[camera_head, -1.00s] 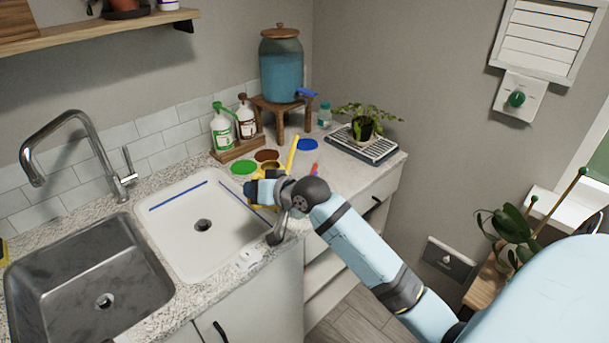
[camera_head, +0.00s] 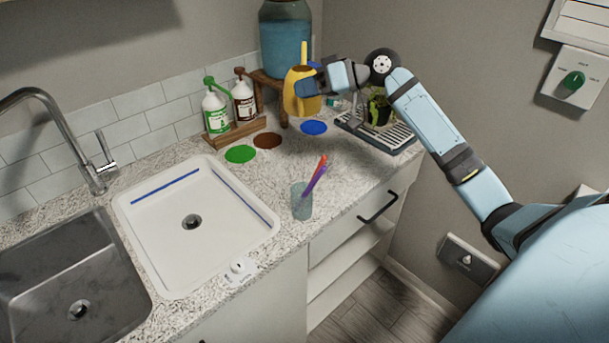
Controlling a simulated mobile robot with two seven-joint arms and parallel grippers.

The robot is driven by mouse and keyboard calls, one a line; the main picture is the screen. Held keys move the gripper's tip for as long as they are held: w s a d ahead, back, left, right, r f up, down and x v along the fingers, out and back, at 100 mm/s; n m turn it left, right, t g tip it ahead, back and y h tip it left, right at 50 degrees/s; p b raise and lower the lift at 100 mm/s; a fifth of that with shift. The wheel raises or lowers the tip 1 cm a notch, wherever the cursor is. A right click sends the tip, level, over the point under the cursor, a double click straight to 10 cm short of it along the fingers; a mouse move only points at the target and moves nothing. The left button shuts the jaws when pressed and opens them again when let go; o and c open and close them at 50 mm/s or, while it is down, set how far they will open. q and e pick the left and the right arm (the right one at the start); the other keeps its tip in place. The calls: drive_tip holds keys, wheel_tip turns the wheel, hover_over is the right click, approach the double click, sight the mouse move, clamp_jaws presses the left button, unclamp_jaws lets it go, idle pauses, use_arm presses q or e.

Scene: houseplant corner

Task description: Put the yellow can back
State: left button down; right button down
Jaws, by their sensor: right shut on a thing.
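The yellow can (camera_head: 297,101) is a watering can with a long thin spout pointing up. My right gripper (camera_head: 309,88) is shut on it from the right side. It appears held above the counter (camera_head: 225,182), behind the blue disc (camera_head: 313,128). The gripper and forearm hide part of its right side. A green disc (camera_head: 240,154) and a brown disc (camera_head: 267,141) lie flat on the counter to the left, with nothing on them. My left gripper is not in view.
A glass with colored sticks (camera_head: 302,200) stands near the counter's front edge. The white sink tray (camera_head: 145,236) is at left. Green and brown pump bottles (camera_head: 215,112) (camera_head: 244,98) stand behind. A potted plant (camera_head: 379,108) on a drip tray (camera_head: 398,137) is partly behind my arm.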

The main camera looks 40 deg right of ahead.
wheel_tip(320, 180, down, 21)
drive_tip(key=shift+f+b, duration=0.1)
drive_tip(key=shift+b, duration=0.25)
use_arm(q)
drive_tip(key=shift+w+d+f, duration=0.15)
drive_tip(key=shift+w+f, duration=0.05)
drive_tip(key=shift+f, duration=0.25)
use_arm(e)
drive_tip(key=c, duration=1.6)
unclamp_jaws()
drive_tip(key=shift+f, duration=0.1)
drive_tip(key=o, duration=0.4)
drive_tip(key=shift+o, duration=0.2)
